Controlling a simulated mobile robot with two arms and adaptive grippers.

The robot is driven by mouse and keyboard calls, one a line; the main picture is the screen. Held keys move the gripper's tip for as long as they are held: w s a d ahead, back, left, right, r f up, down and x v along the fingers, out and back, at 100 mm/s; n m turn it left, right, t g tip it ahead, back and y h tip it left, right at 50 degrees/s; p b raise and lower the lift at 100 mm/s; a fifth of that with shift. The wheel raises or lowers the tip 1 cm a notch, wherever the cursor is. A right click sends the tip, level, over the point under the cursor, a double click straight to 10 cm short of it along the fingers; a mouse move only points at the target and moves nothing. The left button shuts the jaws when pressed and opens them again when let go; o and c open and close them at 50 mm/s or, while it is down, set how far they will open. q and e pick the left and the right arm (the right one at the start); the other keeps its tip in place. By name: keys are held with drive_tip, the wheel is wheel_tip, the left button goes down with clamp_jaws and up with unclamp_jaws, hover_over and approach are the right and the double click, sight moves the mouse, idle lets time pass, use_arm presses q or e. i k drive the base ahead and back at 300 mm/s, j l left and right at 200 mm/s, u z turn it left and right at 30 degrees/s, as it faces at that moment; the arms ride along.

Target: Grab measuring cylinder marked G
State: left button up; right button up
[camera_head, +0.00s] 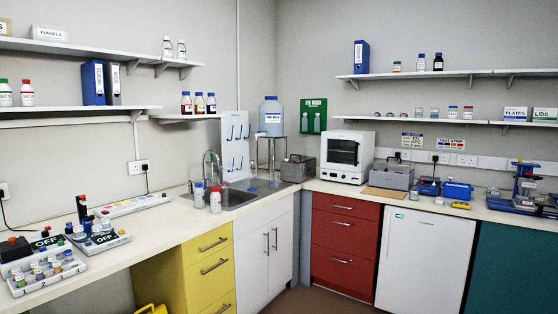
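I cannot make out a measuring cylinder marked G in the head view; any such letter is too small to read. Small clear pieces of glassware (253,172) stand by the sink, but I cannot tell what they are. Neither of my grippers is in view.
The left worktop holds a numbered white rack (40,283) of bottles and devices marked OFF. A sink (240,194) with bottles beside it is near the corner. A white oven (345,157) and grey box (393,176) stand on the right worktop. Shelves hang above. The floor (320,302) shows clear.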

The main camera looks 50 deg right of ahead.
sight(251, 187)
drive_tip(key=i+l+z, duration=0.1)
drive_tip(key=l, duration=0.5)
drive_tip(key=i+l+z, duration=0.1)
drive_tip(key=l, duration=0.5)
drive_tip(key=i+l+z, duration=0.15)
drive_tip(key=l, duration=0.45)
drive_tip(key=i+l+z, duration=0.1)
drive_tip(key=i+l, duration=0.2)
drive_tip(key=l, duration=0.25)
drive_tip(key=i+l+z, duration=0.1)
drive_tip(key=l, duration=0.45)
drive_tip(key=i+l+z, duration=0.1)
drive_tip(key=i+l, duration=0.25)
drive_tip(key=l, duration=0.15)
drive_tip(key=i+l+z, duration=0.1)
drive_tip(key=i+l, duration=0.15)
drive_tip(key=l, duration=0.3)
drive_tip(key=i+l+z, duration=0.15)
drive_tip(key=i+l, duration=0.15)
drive_tip(key=l, duration=0.15)
